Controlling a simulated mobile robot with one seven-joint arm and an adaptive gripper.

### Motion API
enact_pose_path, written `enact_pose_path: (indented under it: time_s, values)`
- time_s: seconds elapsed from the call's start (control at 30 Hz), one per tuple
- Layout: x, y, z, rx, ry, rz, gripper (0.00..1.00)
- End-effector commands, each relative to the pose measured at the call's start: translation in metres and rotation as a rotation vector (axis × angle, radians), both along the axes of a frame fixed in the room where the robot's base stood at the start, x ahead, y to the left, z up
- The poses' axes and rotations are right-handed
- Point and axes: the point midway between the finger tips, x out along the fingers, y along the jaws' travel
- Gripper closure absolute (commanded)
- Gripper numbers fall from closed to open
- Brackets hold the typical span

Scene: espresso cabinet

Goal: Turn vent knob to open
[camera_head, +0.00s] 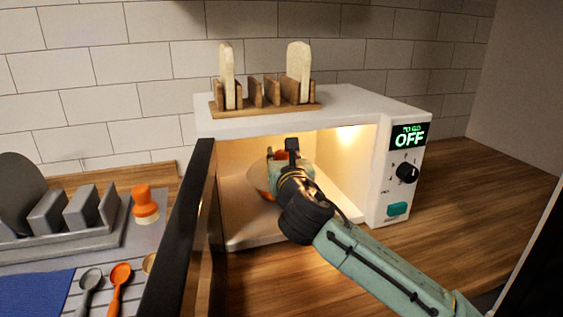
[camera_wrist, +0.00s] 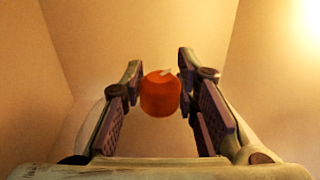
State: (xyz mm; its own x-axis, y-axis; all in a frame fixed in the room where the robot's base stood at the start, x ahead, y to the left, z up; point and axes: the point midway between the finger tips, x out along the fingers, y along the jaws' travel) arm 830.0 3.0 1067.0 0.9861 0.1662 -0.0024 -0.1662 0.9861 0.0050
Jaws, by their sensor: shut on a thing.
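The orange knob (camera_wrist: 160,95) sits between the two fingertips of my gripper (camera_wrist: 159,72) in the wrist view. It has a small pale mark on its top, and I take it to be the vent knob. My gripper is shut on it. In the head view my gripper (camera_head: 281,162) reaches inside the open, lit white microwave (camera_head: 290,110). Behind it shows part of a pale, rounded cover or bowl (camera_head: 257,178) with orange on it. My gripper and wrist hide most of that piece, and I cannot read the knob's turn position.
The open microwave door (camera_head: 180,230) stands at the left of the opening. The microwave's walls are close around my gripper. A wooden rack (camera_head: 265,105) with toast is on top. The panel shows OFF above a black dial (camera_head: 407,172). Spoons (camera_head: 120,275) lie at left.

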Motion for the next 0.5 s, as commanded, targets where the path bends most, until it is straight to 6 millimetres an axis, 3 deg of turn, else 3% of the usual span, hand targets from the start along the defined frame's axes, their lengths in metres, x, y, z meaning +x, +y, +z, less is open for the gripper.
enact_pose_path:
  time_s: [0.3,0.5]
  values:
    - [0.0003,0.003,-0.0027,0.0,0.001,-0.25,1.0]
    - [-0.0001,0.001,-0.0011,0.003,0.002,-0.327,1.0]
